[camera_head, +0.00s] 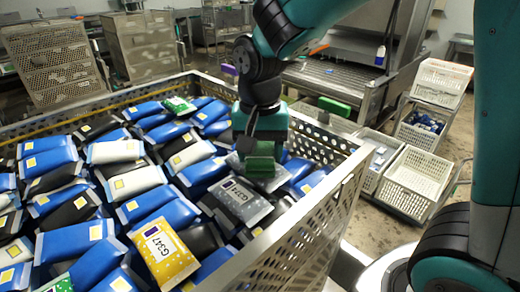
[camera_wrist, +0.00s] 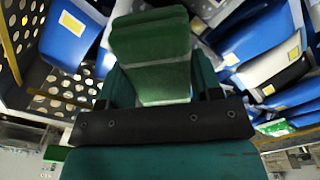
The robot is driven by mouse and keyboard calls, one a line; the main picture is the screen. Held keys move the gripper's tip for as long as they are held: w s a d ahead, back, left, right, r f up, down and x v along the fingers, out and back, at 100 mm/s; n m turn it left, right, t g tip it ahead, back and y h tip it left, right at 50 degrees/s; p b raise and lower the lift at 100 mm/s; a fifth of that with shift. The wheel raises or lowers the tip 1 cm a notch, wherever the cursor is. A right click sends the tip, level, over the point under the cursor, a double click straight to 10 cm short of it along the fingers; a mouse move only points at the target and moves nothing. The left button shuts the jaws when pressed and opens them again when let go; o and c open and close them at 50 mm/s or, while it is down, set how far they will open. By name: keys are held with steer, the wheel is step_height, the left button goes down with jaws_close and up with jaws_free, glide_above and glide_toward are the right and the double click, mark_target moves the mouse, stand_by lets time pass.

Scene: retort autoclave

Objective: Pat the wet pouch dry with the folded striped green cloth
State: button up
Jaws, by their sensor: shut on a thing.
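My gripper (camera_head: 261,150) points down over the right part of the crate of pouches. It is shut on a folded green cloth (camera_head: 261,167), which also fills the middle of the wrist view (camera_wrist: 153,60); its stripes are hard to make out. The cloth is low, over or against the pouches, and I cannot tell whether it touches. A grey pouch (camera_head: 243,201) with a dark label marked G347 lies just in front of and below the cloth, partly hidden near it. I cannot see wetness clearly on any pouch.
The perforated metal crate (camera_head: 325,205) is full of blue, black, white and grey pouches, with a yellow pouch (camera_head: 163,252) near the front. The crate's right wall stands close beside my gripper. White baskets (camera_head: 416,172) stand on the right. A green block (camera_head: 335,106) lies behind.

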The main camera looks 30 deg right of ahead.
steer(key=shift+f, duration=0.6)
stand_by(1.3)
steer(key=shift+r, duration=0.1)
step_height(320, 180, up, 7)
steer(key=p, duration=0.6)
stand_by(0.7)
